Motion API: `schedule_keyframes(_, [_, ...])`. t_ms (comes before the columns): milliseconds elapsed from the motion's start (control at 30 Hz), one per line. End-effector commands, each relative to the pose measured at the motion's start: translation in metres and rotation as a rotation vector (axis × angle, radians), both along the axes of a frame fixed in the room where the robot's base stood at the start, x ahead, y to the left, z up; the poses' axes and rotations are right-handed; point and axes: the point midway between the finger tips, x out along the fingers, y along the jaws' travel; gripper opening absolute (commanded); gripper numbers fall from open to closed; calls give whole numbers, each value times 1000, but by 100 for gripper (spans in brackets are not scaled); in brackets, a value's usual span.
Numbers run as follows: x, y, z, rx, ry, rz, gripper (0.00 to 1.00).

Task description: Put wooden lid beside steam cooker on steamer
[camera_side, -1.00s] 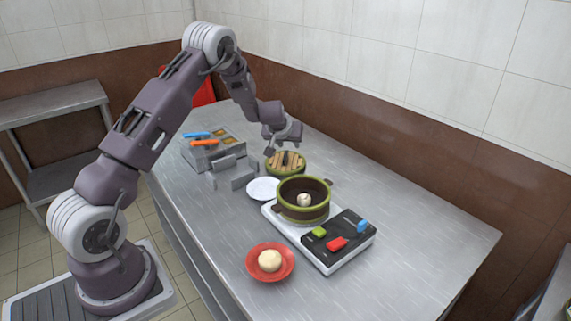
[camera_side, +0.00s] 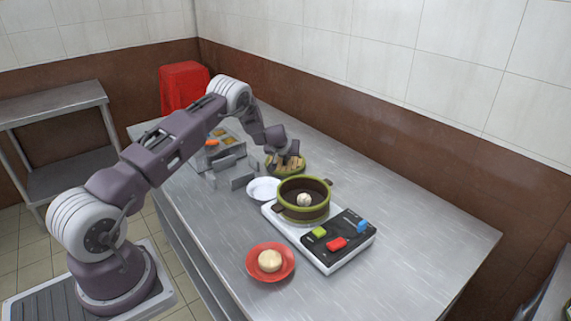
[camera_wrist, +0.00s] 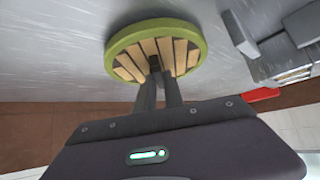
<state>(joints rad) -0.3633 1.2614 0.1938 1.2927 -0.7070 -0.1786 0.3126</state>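The round wooden lid (camera_side: 298,166), with pale slats and a green rim, lies on the table behind the steamer in the side view. It also shows in the wrist view (camera_wrist: 130,66), with a small dark handle at its centre. My gripper (camera_side: 284,158) is down over the lid. In the wrist view, its two fingers (camera_wrist: 160,80) are close together at the handle; whether they are closed on it I cannot tell. The steamer (camera_side: 303,211), a dark pot with green rims and side handles, stands uncovered on the cooker (camera_side: 298,234) with a white bun (camera_side: 304,199) inside.
A white plate (camera_side: 263,189) lies left of the steamer. A red plate (camera_side: 253,270) with a bun (camera_side: 269,261) is in front. Grey blocks (camera_side: 241,178) and a metal tray stand behind left. The cooker panel has green, red and blue controls. The table's right side is clear.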

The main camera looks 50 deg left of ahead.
Motion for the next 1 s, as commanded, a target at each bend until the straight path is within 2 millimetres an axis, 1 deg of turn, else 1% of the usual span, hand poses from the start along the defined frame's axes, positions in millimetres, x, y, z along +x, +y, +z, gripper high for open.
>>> schedule_keyframes(367, [0,0,1,0,0,0,0])
schedule_keyframes(433, [0,0,6,1,-2,-1,0])
schedule_keyframes(467, [1,0,11,2,-2,0,0])
schedule_keyframes(700, [1,0,72,3,-3,-1,0])
schedule_keyframes(800, [1,-1,90,1,-3,-1,0])
schedule_keyframes(867, [-1,-4,99,0,-1,-6,0])
schedule_keyframes(967, [-5,-23,116,-1,-3,-37,0])
schedule_keyframes(1000, [-8,-36,125,-3,-3,-61,0])
